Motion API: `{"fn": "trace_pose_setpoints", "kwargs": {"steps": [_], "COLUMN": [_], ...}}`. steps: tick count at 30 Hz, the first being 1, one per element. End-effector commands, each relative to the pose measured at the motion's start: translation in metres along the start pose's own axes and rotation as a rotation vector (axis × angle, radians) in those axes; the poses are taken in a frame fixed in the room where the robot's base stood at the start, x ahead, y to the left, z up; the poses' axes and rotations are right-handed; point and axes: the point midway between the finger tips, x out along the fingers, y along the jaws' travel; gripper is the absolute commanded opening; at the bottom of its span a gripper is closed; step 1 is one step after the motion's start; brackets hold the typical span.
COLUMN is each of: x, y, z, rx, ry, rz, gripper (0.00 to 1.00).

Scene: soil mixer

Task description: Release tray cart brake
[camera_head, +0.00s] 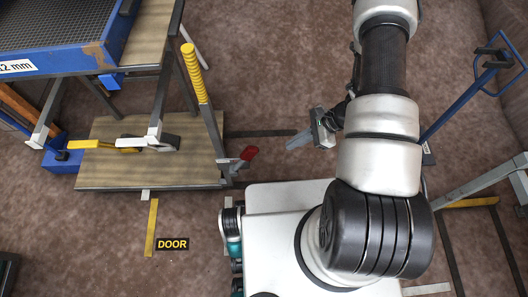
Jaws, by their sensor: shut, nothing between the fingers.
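A low cart with a wooden deck (110,170) and grey edges stands on the brown floor at the left; I take it to be the tray cart. A yellow ribbed grip (194,75) tops a grey bar at its right side. A small red piece (249,153), perhaps the brake pedal, sticks out at the cart's right edge, near the bar's foot. My gripper (297,141) is shut and empty, pointing left. It is to the right of the red piece and apart from it. Its height above the floor is unclear.
A blue-framed sieve (60,45) on grey legs stands above the cart at the upper left. Yellow floor tape (152,228) and a DOOR label (172,244) lie in front. A blue-handled trolley (465,95) stands at the right. The floor between cart and gripper looks mostly clear.

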Motion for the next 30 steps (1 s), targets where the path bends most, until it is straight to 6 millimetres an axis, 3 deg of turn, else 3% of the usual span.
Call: {"fn": "trace_pose_setpoints", "kwargs": {"steps": [8, 22, 25, 30], "x": [0.011, 0.104, 0.105, 0.108], "y": [0.001, 0.002, 0.0, 0.0], "z": [0.0, 0.0, 0.019, 0.035], "rx": [-0.002, -0.004, -0.007, -0.004], "ry": [-0.001, -0.001, -0.001, 0.0], "rz": [0.003, 0.005, 0.003, 0.002], "gripper": [0.0, 0.0, 0.0, 0.0]}}
